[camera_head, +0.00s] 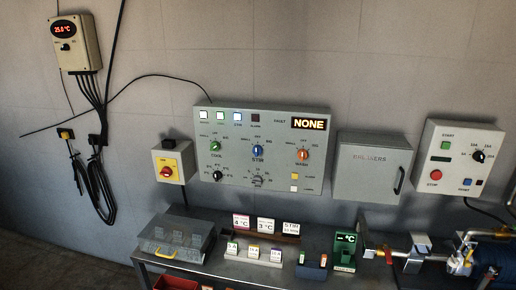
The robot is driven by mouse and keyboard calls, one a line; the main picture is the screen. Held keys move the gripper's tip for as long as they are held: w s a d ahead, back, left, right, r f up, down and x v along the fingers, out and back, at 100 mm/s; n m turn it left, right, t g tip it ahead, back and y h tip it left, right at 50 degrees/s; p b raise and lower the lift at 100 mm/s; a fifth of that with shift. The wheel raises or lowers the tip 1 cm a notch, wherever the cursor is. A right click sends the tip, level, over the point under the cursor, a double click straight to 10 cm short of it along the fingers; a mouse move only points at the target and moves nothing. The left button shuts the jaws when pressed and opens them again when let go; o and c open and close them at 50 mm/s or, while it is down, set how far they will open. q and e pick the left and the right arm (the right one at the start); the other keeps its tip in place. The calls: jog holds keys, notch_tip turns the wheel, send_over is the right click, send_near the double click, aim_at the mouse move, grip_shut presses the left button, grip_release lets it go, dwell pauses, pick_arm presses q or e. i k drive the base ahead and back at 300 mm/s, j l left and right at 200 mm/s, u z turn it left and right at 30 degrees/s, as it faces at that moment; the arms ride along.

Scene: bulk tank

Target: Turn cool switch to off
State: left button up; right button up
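The cool switch (215,146) is a small green-centred rotary knob at the upper left of the grey control panel (300,118), with the label COOL under it. Small position marks surround it, too small to read surely, and I cannot tell which one its pointer faces. Neither of my grippers is in view, and nothing covers the knob.
A blue STIR knob (257,151) and an orange WASH knob (303,154) sit right of it. A black dial (217,175) is below. A cluttered bench (205,268) stands below the panel.

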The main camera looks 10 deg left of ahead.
aim_at(215, 146)
jog(key=i+j, duration=0.15)
jog(key=j, duration=0.3)
jog(key=i+j, duration=0.15)
jog(key=j, duration=0.3)
jog(key=i+j+z, duration=0.1)
jog(key=j, duration=0.35)
jog(key=i+j, duration=0.25)
jog(key=j, duration=0.25)
jog(key=i+j, duration=0.1)
jog(key=j, duration=0.35)
jog(key=i+j, duration=0.15)
jog(key=j, duration=0.35)
jog(key=i+j+z, duration=0.1)
jog(key=j, duration=0.35)
jog(key=i+j, duration=0.2)
jog(key=j, duration=0.3)
